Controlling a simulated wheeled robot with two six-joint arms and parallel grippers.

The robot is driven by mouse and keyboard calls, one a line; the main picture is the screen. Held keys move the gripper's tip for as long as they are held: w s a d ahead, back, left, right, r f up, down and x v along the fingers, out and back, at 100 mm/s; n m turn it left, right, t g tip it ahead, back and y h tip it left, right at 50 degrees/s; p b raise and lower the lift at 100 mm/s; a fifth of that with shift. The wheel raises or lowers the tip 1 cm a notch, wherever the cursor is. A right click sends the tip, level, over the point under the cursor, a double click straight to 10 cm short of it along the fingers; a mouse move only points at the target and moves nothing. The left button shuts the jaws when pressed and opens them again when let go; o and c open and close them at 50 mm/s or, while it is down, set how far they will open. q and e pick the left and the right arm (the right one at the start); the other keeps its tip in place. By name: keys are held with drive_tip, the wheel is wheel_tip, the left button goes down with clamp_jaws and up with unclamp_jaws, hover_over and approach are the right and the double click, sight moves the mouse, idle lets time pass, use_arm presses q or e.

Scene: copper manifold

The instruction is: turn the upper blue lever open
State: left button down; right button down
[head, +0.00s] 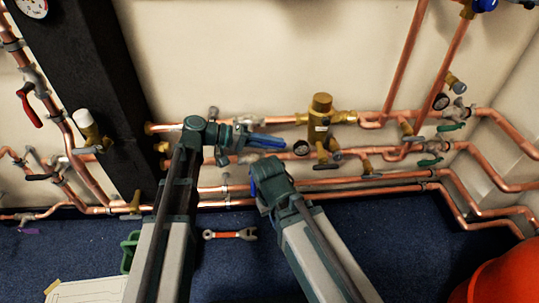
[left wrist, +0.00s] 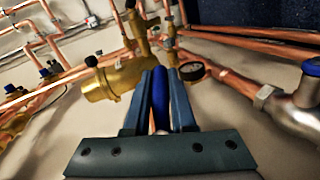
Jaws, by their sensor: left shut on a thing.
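My left gripper (head: 268,140) comes in from the left and reaches along the upper copper pipe. Its two fingers (left wrist: 160,78) are shut on a blue lever (left wrist: 160,100), one finger on either side of it, in the left wrist view. In the head view the fingers and lever overlap, so the lever's exact angle and its valve body are hard to make out. My right gripper (head: 264,178) is below and slightly right of the left one, in front of the lower pipes. Its finger opening cannot be made out.
A brass valve body (head: 321,130) and a dark gauge (head: 301,148) sit just right of the left fingers. A dark column (head: 95,85) stands at left. A wrench (head: 230,234) lies on the blue floor. Something red and rounded (head: 505,280) is at lower right.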

use_arm(q)
drive_tip(key=h+b, duration=0.1)
drive_tip(key=r+h+b, duration=0.1)
drive_tip(key=shift+s+d+b, duration=0.1)
drive_tip(key=shift+d+b, duration=0.05)
drive_tip(key=shift+b, duration=0.2)
drive_tip(key=shift+r+h+b, duration=0.4)
drive_tip(key=shift+h+b, duration=0.1)
drive_tip(key=shift+h, duration=0.2)
drive_tip(key=shift+r, duration=0.1)
drive_tip(key=c, duration=0.8)
unclamp_jaws()
drive_tip(key=shift+o, duration=0.2)
drive_tip(key=a, duration=1.2)
